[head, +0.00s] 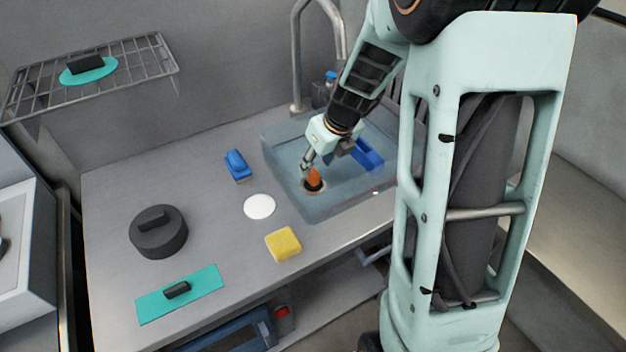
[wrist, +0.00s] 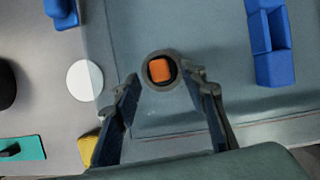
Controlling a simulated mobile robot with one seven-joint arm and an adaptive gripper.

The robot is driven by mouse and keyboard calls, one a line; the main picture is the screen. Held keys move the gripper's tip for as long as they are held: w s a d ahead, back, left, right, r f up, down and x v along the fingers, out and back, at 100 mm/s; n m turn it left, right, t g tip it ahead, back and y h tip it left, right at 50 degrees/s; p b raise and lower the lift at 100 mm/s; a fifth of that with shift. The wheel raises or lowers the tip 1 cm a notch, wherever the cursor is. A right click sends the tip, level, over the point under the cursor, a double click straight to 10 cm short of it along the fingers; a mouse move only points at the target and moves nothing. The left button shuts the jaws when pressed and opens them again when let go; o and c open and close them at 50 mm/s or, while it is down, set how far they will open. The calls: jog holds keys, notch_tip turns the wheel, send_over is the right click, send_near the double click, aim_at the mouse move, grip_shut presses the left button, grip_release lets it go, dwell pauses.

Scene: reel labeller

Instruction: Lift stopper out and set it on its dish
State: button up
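The stopper (head: 314,178) has an orange grip and sits in the dark round drain at the near left of the sink basin. It also shows in the wrist view (wrist: 160,70), inside a dark ring. My gripper (head: 308,166) is above it in the basin. In the wrist view my gripper (wrist: 163,80) is open, with one fingertip on each side of the stopper and a gap on both sides. How far the tips are above it is hard to tell. The dish (head: 259,206), a flat white disc, lies empty on the counter left of the sink; it also shows in the wrist view (wrist: 84,80).
A blue block (head: 237,165) and a yellow sponge (head: 283,244) lie near the dish. A blue piece (head: 366,154) is in the basin's right part. A dark round lidded thing (head: 158,231) and a teal plate (head: 180,293) are at left. A tap (head: 297,60) rises behind.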

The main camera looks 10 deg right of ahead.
aim_at(313, 172)
jog(key=x, duration=0.5)
jog(key=shift+f+b, duration=0.1)
jog(key=shift+b, duration=0.2)
grip_shut()
